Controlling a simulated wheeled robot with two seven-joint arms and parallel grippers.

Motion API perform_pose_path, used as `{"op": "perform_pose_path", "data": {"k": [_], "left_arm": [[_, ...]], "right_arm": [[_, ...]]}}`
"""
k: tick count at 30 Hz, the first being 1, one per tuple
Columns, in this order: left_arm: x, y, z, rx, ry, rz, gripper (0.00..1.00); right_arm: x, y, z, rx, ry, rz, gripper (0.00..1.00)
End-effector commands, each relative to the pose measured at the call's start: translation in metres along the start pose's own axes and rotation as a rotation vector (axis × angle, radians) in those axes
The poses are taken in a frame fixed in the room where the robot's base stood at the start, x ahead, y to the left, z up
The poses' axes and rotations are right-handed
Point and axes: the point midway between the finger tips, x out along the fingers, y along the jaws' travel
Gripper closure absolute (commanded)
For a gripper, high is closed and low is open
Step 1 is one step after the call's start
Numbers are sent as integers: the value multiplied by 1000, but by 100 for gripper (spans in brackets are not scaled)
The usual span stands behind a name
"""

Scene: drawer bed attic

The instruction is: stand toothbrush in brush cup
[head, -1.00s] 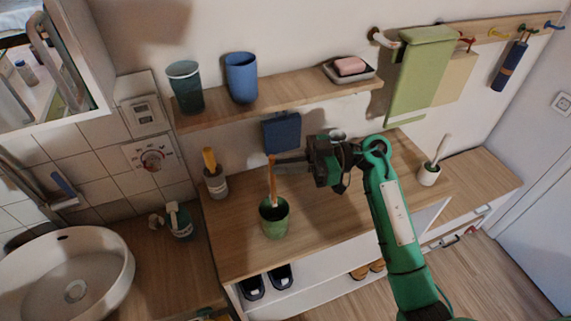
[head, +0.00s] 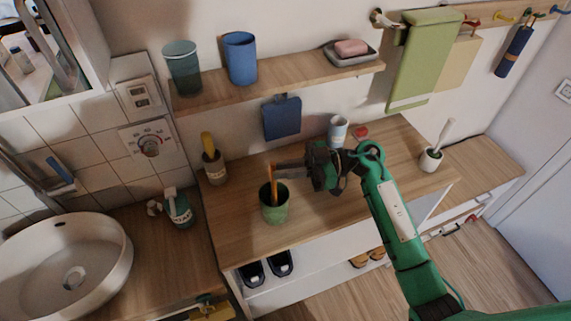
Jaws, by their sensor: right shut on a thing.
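The orange-brown toothbrush (head: 272,176) stands nearly upright, with its lower part inside the mouth of the green brush cup (head: 275,211). The cup stands upright on the wooden counter. My right gripper (head: 278,173) reaches in from the right and is shut on the toothbrush just above the cup rim. The brush's lower end is hidden inside the cup, so I cannot tell whether it touches the bottom. My left gripper is not in view.
Behind are a jar with a yellow-handled brush (head: 213,165), a pale cup (head: 338,130) and a small red item (head: 360,132). A white pot with a brush (head: 431,159) stands right. A shelf (head: 290,80) hangs above. The counter (head: 240,240) is clear before the cup.

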Motion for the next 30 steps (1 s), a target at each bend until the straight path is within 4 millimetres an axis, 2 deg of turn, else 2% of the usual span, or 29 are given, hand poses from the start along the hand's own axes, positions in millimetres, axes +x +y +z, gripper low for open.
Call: {"op": "perform_pose_path", "data": {"k": [12, 13, 16, 25, 30], "left_arm": [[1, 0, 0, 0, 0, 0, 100], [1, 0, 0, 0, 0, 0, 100], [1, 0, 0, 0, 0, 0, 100], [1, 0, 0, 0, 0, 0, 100], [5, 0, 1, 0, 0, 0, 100]], "right_arm": [[0, 0, 3, 1, 0, 0, 100], [0, 0, 3, 1, 0, 0, 83], [0, 0, 3, 1, 0, 0, 63], [-1, 0, 4, 1, 0, 0, 63], [-15, 0, 6, 1, -3, 1, 63]]}}
